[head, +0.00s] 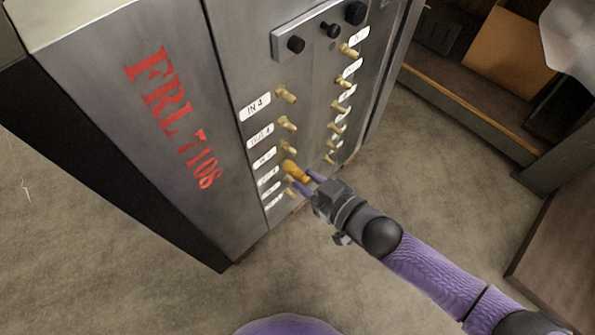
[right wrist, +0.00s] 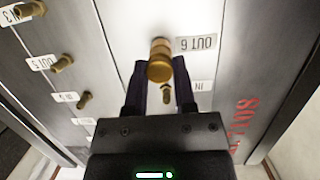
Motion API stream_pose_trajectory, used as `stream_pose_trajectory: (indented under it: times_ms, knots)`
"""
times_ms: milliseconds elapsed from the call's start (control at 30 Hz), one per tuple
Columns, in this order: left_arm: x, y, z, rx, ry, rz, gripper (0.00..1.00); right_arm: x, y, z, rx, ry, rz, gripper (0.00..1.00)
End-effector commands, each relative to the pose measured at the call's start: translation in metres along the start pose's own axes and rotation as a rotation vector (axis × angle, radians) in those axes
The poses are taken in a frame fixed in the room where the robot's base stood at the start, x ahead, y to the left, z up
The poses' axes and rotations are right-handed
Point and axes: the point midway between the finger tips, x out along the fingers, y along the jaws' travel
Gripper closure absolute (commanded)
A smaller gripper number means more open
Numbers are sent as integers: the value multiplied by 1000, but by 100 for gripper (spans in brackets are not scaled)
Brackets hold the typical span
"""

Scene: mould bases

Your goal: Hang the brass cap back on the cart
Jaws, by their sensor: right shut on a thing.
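The brass cap (head: 293,169) is a deeper gold than the fittings around it. It sits at the lower left column of fittings on the steel mould base (head: 165,125), against the panel. My right gripper (head: 304,180) is shut on it. In the right wrist view the cap (right wrist: 159,66) lies between the two dark fingers of my right gripper (right wrist: 160,82), beside an upside-down label reading OUT 6. I cannot tell whether the cap is seated on a fitting or just touching it. My left gripper is not in view. I cannot make out a cart for certain.
Two columns of brass fittings (head: 287,95) with white labels stick out of the panel close around the gripper. A bar with black knobs (head: 331,31) is above them. Shelving with a brown board (head: 508,52) stands at the upper right. Floor between is clear.

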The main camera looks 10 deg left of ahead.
Motion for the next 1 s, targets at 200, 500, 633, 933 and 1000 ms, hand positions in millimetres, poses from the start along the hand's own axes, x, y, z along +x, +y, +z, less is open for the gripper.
stream_pose_trajectory:
  times_ms: [200,500,633,933,1000]
  knots:
    - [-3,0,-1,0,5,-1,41,-5,0,1,-1,-1,1,100]
    - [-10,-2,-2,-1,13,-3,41,-22,0,4,-1,-1,1,100]
    - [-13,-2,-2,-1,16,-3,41,-29,0,6,-1,-1,1,100]
    - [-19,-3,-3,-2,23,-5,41,-45,0,10,-1,0,0,100]
    - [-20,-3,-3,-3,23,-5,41,-47,0,11,0,0,0,100]
